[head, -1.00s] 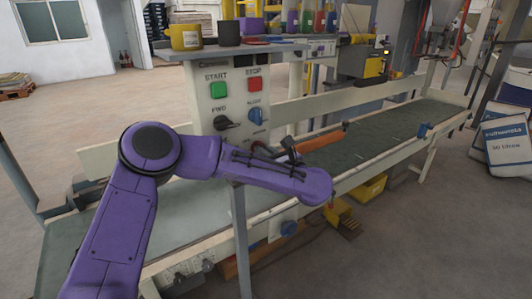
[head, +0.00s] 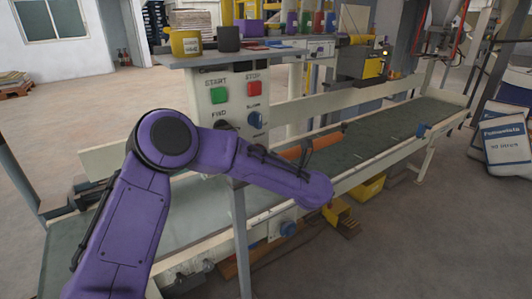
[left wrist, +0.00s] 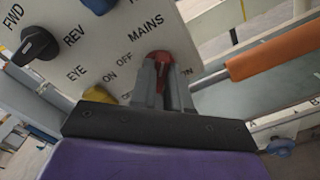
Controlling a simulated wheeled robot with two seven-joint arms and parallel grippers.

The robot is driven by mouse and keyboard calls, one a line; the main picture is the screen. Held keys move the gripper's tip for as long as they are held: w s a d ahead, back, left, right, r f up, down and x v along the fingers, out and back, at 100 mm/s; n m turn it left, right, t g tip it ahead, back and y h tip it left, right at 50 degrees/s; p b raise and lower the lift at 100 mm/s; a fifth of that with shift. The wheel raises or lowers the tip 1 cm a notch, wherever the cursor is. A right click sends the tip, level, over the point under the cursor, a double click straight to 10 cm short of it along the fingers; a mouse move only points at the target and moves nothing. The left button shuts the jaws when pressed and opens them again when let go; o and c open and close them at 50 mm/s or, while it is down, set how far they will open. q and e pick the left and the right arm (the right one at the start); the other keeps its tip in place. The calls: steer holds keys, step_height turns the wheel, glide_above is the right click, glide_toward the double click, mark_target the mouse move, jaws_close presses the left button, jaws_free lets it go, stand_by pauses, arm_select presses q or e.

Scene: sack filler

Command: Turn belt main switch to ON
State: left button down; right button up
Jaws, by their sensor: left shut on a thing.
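In the left wrist view, a red knob (left wrist: 160,57) sits under the word MAINS on the pale control panel (left wrist: 105,25). My left gripper (left wrist: 163,80) is shut on this red knob, with one grey finger on each side. OFF is printed to the left of the knob. The fingers cover much of the knob, so I cannot tell which way it points. In the head view, my purple left arm covers the lower part of the panel (head: 234,75), hiding the gripper and the red knob. My right gripper is in neither view.
A yellow knob (left wrist: 99,94) marked EYE and a black FWD/REV knob (left wrist: 38,44) are close by. Above are a green START button (head: 218,95) and a red STOP button (head: 254,89). An orange bar (left wrist: 275,52) lies right of the gripper. The conveyor belt (head: 390,136) runs behind.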

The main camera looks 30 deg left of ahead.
arm_select(q)
steer(key=shift+f+m+p, duration=0.15)
steer(key=shift+m+p, duration=1.15)
steer(key=shift+m, duration=1.1)
steer(key=shift+f+m+p, duration=0.15)
steer(key=shift+m+p, duration=1.1)
steer(key=shift+m, duration=1.15)
steer(key=c, duration=1.1)
jaws_free()
steer(key=shift+d, duration=0.1)
steer(key=b+v, duration=0.1)
steer(key=v, duration=0.9)
steer(key=shift+s+b, duration=0.15)
steer(key=shift+b, duration=0.25)
steer(key=shift+d, duration=0.15)
